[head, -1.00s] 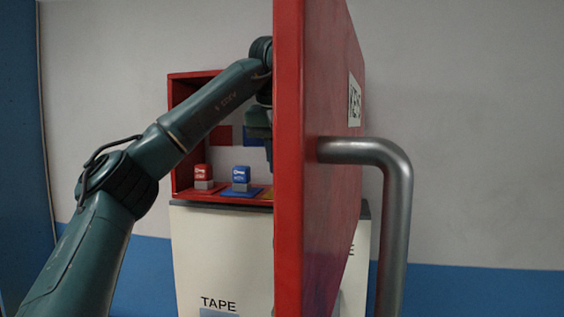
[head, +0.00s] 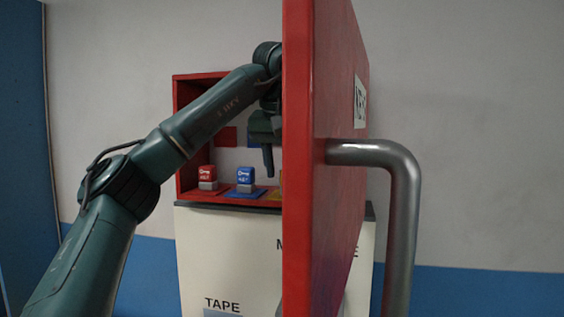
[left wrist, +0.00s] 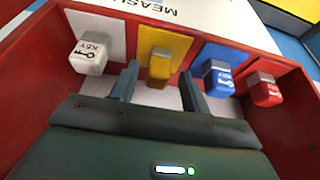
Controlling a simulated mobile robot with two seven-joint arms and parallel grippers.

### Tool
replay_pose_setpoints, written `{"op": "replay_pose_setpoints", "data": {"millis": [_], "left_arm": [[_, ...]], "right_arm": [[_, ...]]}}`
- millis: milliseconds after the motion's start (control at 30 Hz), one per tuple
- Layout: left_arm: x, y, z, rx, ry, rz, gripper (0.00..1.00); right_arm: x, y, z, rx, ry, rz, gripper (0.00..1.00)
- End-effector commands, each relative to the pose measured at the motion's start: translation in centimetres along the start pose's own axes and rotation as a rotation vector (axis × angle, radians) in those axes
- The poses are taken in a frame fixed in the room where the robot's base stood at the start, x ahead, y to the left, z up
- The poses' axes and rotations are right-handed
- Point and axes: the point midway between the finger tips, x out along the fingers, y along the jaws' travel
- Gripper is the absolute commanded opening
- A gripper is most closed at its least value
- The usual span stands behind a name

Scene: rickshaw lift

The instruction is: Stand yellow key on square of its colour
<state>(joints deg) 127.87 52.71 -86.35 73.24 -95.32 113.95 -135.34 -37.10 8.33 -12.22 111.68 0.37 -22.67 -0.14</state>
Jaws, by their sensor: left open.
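The yellow key (left wrist: 159,68) stands on the yellow square (left wrist: 178,46) in the red box, between the white and blue keys. In the left wrist view my left gripper (left wrist: 160,72) is open, with one finger on each side of the yellow key and a gap showing at both sides. In the head view my left gripper (head: 268,160) hangs inside the box, partly hidden by the red door. Only a sliver of the yellow square (head: 274,194) shows beside the door edge. My right gripper is out of view.
The open red door (head: 325,150) with its grey handle (head: 398,200) stands right of the gripper. The red key (head: 207,176) and blue key (head: 245,178) stand on their squares; the white key (left wrist: 88,54) stands on the other side. A white cabinet (head: 230,250) is below.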

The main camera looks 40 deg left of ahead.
Motion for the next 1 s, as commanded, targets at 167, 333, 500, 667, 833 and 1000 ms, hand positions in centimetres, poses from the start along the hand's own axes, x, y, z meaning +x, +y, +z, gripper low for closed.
{"op": "replay_pose_setpoints", "data": {"millis": [167,333,500,667,833,1000], "left_arm": [[-2.0,0.1,-0.1,0.001,0.004,0.001,0.46],[-4.9,0.1,-0.1,0.001,0.006,0.001,0.46],[-6.3,0.0,2.4,0.004,0.007,0.000,0.46],[-7.5,0.0,5.5,0.003,0.007,0.000,0.46],[-8.7,0.0,8.5,0.002,0.005,0.000,0.46],[-9.5,0.1,10.4,0.001,0.003,0.000,0.46]], "right_arm": [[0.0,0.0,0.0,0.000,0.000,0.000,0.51],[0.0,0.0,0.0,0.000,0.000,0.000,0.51],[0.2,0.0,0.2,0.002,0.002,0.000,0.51],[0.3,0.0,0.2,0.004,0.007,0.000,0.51],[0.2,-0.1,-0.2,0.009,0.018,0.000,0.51],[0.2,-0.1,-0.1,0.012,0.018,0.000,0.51]]}}
